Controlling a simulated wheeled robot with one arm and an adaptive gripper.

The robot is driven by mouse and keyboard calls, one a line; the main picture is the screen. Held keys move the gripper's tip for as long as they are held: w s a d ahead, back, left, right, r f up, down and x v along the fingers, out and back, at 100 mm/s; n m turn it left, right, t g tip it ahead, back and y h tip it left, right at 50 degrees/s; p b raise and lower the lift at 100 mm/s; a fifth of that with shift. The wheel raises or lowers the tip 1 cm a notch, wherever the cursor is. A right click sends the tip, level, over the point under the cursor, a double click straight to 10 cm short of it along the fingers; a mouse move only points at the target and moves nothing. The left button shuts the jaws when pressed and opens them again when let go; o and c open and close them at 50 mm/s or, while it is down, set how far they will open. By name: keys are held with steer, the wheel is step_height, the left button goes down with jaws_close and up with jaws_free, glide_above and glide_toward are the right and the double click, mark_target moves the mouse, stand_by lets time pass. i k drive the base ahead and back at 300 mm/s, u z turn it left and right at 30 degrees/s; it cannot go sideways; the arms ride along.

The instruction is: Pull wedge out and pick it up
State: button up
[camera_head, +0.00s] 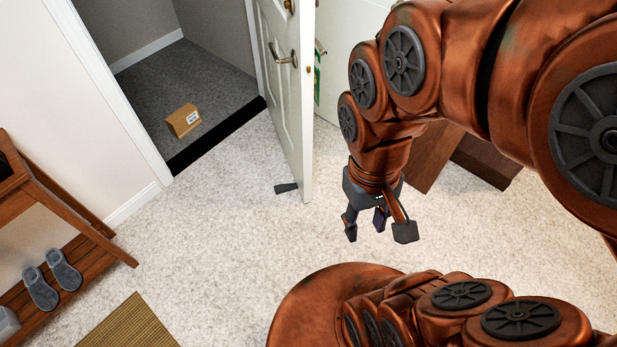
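A small dark grey wedge (286,188) lies on the carpet at the bottom edge of the white door (289,90). Its wide end points left, and its other end meets or goes under the door's lower edge; that end is hidden. The door stands open. My gripper (378,232) hangs above the carpet to the right of the door and the wedge. Its dark fingers are spread apart and point down, with nothing between them. It is clear of the wedge.
A cardboard box (183,121) sits on the grey floor beyond the doorway. A wooden bench (60,240) with grey slippers (52,279) stands at the left. A woven mat (130,325) lies at the bottom left. Brown wooden furniture (440,157) is behind my arm. The middle carpet is clear.

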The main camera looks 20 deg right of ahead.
mark_target(279, 189)
steer(key=z, duration=0.45)
steer(key=i, duration=1.35)
steer(key=u, duration=2.55)
